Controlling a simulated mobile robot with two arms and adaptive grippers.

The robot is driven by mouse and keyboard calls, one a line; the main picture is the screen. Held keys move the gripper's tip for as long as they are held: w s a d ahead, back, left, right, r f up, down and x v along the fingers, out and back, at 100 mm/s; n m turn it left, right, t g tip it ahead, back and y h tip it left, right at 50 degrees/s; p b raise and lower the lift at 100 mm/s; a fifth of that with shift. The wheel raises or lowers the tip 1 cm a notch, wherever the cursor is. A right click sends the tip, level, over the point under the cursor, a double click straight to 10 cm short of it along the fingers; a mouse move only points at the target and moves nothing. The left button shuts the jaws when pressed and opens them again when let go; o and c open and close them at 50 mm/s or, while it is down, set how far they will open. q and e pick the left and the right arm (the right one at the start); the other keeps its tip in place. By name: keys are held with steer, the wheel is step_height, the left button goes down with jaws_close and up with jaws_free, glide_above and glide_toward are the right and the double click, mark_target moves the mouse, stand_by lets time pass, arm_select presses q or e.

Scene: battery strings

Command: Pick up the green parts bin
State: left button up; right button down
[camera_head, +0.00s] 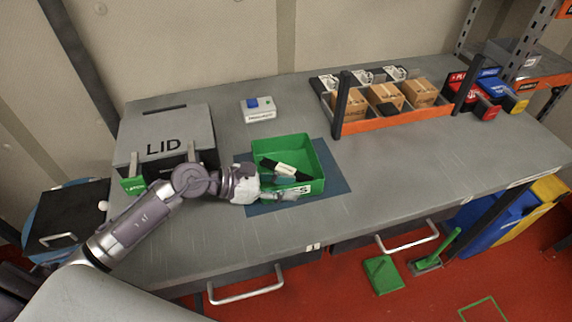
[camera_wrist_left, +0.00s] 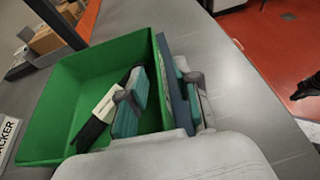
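The green parts bin (camera_head: 313,160) stands upright on a blue mat on the grey workbench, with a dark item with a white label (camera_head: 285,169) inside. My left gripper (camera_head: 284,187) is at the bin's front wall, reaching in from the left. In the left wrist view, the green bin (camera_wrist_left: 62,100) fills the left half. The left gripper (camera_wrist_left: 163,95) has one teal-padded finger inside the bin and the other outside, with the wall between them. Gaps show beside the wall, so the fingers look open. They partly hide the front label. My right gripper is not in view.
A grey box marked LID (camera_head: 165,137) stands left of the bin, close to my left arm. A small box with a blue button (camera_head: 259,109) is behind. An orange rack (camera_head: 390,119) with cartons stands back right. The bench right of the mat (camera_head: 338,184) is clear.

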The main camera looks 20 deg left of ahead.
arm_select(q)
steer(key=shift+w+d+f, duration=0.15)
steer(key=shift+w+d, duration=0.05)
steer(key=shift+d, duration=0.15)
steer(key=shift+a, duration=0.1)
steer(key=shift+c, duration=0.3)
jaws_close()
